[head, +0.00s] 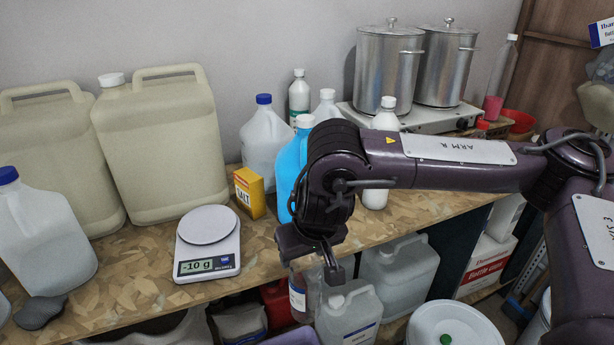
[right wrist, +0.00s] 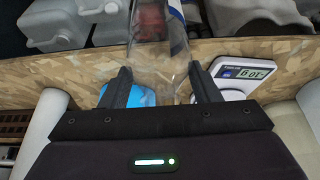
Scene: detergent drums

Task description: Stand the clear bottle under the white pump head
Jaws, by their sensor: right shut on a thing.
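My right gripper (head: 318,262) hangs at the front edge of the bench, pointing down. It is shut on the clear bottle (head: 299,287), which shows just below and beside the fingers, partly hidden by them. In the right wrist view the right gripper (right wrist: 160,88) has one finger on each side of the clear bottle (right wrist: 158,68). The bottle is see-through, with a blue and white label patch at its far end. I cannot make out a white pump head in either view. My left gripper is not in view.
A scale (head: 208,240) reading -10 g, a yellow salt box (head: 250,192), a blue bottle (head: 290,165) and large beige canisters (head: 160,145) stand on the bench (head: 150,265). Steel pots (head: 388,70) stand behind. Translucent jugs (head: 348,312) sit below the bench edge, close to the gripper.

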